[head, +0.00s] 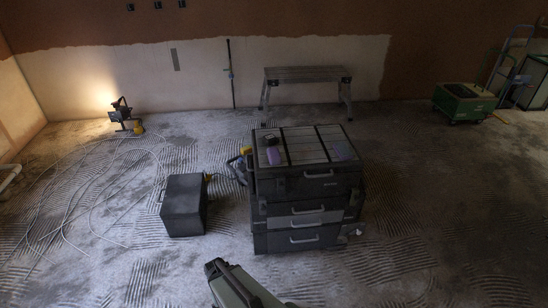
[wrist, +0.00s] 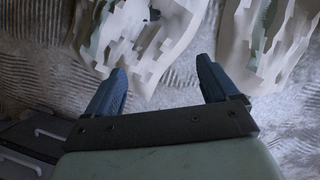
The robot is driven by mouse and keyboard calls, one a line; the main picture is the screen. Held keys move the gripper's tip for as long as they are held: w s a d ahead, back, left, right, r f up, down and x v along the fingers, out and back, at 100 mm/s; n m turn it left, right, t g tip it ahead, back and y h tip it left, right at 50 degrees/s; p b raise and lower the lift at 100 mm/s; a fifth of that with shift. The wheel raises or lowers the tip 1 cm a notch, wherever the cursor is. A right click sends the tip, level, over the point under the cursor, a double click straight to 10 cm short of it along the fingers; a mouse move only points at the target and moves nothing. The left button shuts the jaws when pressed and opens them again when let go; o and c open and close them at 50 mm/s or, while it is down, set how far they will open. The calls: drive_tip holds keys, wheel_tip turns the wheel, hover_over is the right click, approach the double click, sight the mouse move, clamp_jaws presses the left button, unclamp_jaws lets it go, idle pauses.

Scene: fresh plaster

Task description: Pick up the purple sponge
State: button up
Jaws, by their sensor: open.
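The purple sponge (head: 273,156) lies on the top of the dark drawer chest (head: 303,185), toward its left side, in the head view. A small dark roundish item (head: 271,140) lies just behind it. My arm (head: 240,288) shows at the bottom of the head view, on the near side of the chest and well apart from the sponge. In the wrist view my gripper (wrist: 162,72) is open, its two blue fingers wide apart with nothing between them. The sponge is not in the wrist view.
A black box (head: 184,205) stands left of the chest, with a yellow and black tool (head: 240,166) behind. A step platform (head: 306,74) stands behind the chest. A lit work lamp (head: 122,113) and loose cable lie left. Pale blotchy shapes (wrist: 150,40) fill the wrist view's top.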

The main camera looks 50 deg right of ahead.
drive_tip(key=w+d+r+m+t, duration=0.25)
drive_tip(key=w+d+r, duration=0.35)
drive_tip(key=w+d, duration=0.65)
drive_tip(key=m+t+h, duration=0.3)
approach(275, 154)
drive_tip(key=a+f, duration=0.2)
drive_tip(key=f, duration=0.1)
drive_tip(key=a+f, duration=0.2)
drive_tip(key=shift+s+f, duration=0.1)
drive_tip(key=shift+f, duration=0.05)
drive_tip(key=w+d+r, duration=0.4)
drive_tip(key=d+r, duration=0.3)
drive_tip(key=r, duration=0.2)
drive_tip(key=shift+n+g+y, duration=0.65)
drive_tip(key=shift+g+y, duration=0.1)
drive_tip(key=shift+y, duration=0.05)
drive_tip(key=f, duration=0.3)
drive_tip(key=a+f, duration=0.1)
drive_tip(key=f, duration=0.2)
drive_tip(key=s+f, duration=0.1)
drive_tip(key=f, duration=0.2)
drive_tip(key=shift+s+a, duration=0.1)
drive_tip(key=shift+a, duration=0.2)
drive_tip(key=shift+s+f, duration=0.2)
drive_tip(key=shift+f, duration=0.55)
drive_tip(key=shift+s+f, duration=0.2)
drive_tip(key=shift+f, duration=0.5)
drive_tip(key=shift+s+f, duration=0.2)
drive_tip(key=shift+f, duration=1.05)
